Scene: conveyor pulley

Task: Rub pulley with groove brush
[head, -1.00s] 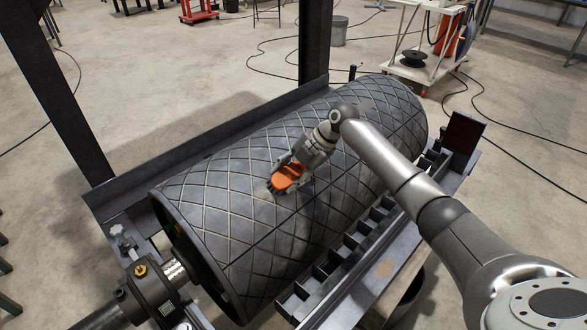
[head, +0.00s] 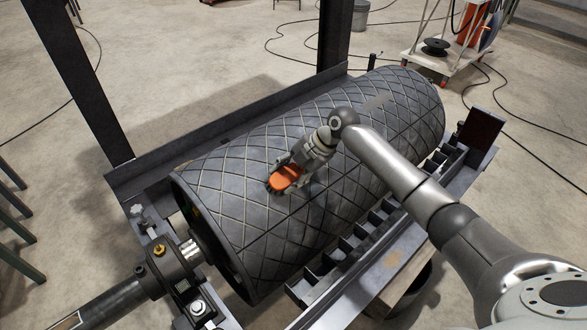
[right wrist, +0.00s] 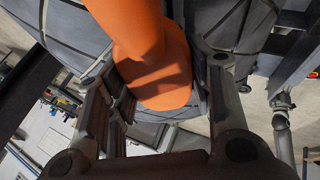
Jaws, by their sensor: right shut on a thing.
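The pulley (head: 250,210) is a large dark grey drum with diamond-pattern grooves, lying in a steel frame. Pale lines show in many of its grooves. The groove brush (head: 286,177) has an orange body and dark bristles at its edge. My right gripper (head: 292,168) is shut on the brush and holds it at the upper middle of the drum; the bristles appear to touch the surface. In the right wrist view, the orange brush (right wrist: 150,60) lies between the two fingers, with the grooved drum (right wrist: 65,35) behind it. My left gripper is not in view.
A shaft with a bearing block (head: 168,268) stands at the drum's left end. A slotted rail (head: 345,250) runs along its near side. Dark upright posts (head: 85,80) rise behind. A white cart (head: 445,65) and cables lie on the floor beyond.

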